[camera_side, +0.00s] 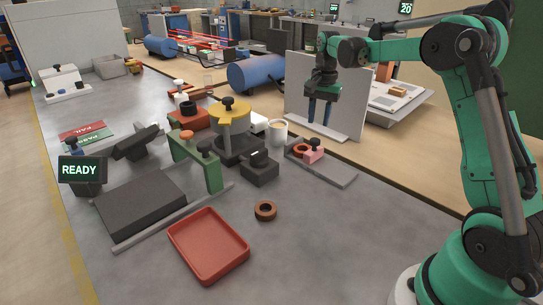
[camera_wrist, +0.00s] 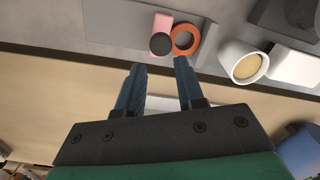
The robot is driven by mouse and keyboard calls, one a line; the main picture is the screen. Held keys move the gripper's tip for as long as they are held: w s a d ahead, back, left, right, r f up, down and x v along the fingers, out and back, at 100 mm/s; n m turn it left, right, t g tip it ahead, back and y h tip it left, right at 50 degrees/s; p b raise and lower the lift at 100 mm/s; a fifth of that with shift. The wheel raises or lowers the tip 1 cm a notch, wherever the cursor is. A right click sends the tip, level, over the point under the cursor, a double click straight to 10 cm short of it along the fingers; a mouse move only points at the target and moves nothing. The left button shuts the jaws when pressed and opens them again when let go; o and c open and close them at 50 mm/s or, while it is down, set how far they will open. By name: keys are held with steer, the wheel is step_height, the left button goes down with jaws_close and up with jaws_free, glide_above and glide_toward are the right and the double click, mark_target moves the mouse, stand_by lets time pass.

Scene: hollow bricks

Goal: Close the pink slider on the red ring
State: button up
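The pink slider (camera_side: 315,156) with its black knob sits on a flat grey plate (camera_side: 338,174) right of the centre in the side view. The red ring (camera_side: 300,149) lies on the same plate, just left of the slider. In the wrist view the pink slider (camera_wrist: 162,23) is beside the orange-red ring (camera_wrist: 186,39), very close; I cannot tell whether they touch. My gripper (camera_side: 319,124) points down, above and beyond the plate. Its two blue fingers (camera_wrist: 159,66) are apart with nothing between them.
A white cup (camera_side: 277,132) stands left of the plate, near a black block (camera_side: 260,168). A white upright panel (camera_side: 312,94) is behind my gripper. A brown ring (camera_side: 265,210) and a red tray (camera_side: 208,246) are nearer the camera. The bench right of the tray is clear.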

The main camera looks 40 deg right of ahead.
mark_target(319, 142)
steer(key=shift+m+t+y, duration=0.3)
steer(key=shift+t+y, duration=0.3)
steer(key=shift+t, duration=0.3)
steer(key=s, duration=0.1)
steer(key=s+d, duration=0.1)
steer(key=s, duration=0.1)
steer(key=s+d+r, duration=0.1)
steer(key=shift+s, duration=0.25)
jaws_close()
steer(key=s+r+m+t, duration=0.2)
steer(key=s+t, duration=0.4)
steer(key=s, duration=0.4)
steer(key=x, duration=1)
steer(key=shift+w, duration=0.25)
steer(key=shift+w+a+f, duration=0.1)
steer(key=shift+w+f, duration=0.1)
steer(key=shift+w, duration=0.4)
steer(key=shift+w+a+f, duration=0.15)
steer(key=shift+w, duration=0.45)
steer(key=shift+w+a+f, duration=0.1)
steer(key=shift+w, duration=0.7)
steer(key=shift+w, duration=0.6)
